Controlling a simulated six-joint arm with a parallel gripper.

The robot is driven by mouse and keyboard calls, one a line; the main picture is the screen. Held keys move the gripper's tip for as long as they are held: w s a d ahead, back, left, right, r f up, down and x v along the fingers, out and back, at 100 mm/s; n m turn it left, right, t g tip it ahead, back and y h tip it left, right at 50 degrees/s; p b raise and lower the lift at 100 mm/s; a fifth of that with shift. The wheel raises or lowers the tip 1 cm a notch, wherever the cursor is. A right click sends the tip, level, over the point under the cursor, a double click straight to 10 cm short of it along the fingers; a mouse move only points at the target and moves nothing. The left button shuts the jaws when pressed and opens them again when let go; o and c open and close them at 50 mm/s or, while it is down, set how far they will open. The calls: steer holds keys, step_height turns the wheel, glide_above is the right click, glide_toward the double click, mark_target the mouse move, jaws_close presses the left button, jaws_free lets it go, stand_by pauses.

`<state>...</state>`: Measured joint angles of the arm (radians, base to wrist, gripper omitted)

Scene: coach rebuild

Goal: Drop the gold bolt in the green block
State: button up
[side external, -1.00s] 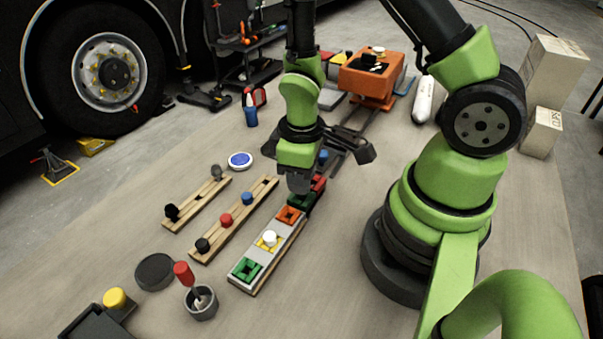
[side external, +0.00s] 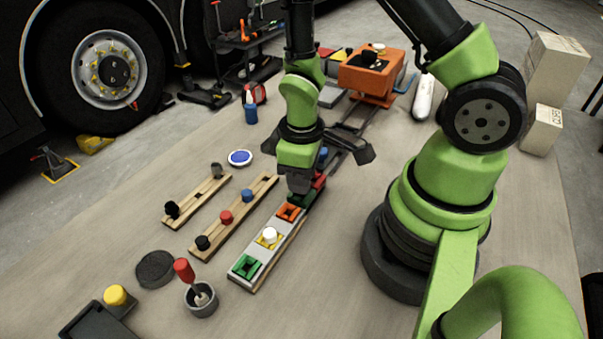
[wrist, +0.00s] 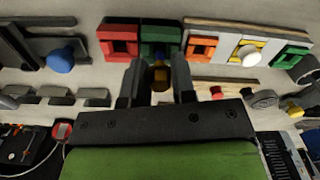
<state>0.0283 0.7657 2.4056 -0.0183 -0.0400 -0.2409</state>
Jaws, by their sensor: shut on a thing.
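My gripper (side external: 300,186) is low over the row of coloured blocks. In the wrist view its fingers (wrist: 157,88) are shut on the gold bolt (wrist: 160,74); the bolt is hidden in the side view. A dark green block (wrist: 160,36) with a socket lies just beyond the bolt, beside a red block (wrist: 107,34). In the side view my gripper partly covers this dark green block (side external: 303,200). A brighter green block (side external: 246,266) sits at the near end of a pale board, its socket empty. I cannot tell whether the bolt touches any block.
The board also bears an orange block (side external: 289,212) and a yellow block with a white knob (side external: 269,235). Two wooden rails with knobs (side external: 226,217) lie to the left. A grey cup with a red-handled tool (side external: 201,301) stands near the front. Bare table lies right of the board.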

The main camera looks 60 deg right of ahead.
steer(key=shift+f, duration=1)
stand_by(0.8)
steer(key=o, duration=1.4)
steer(key=shift+r, duration=3)
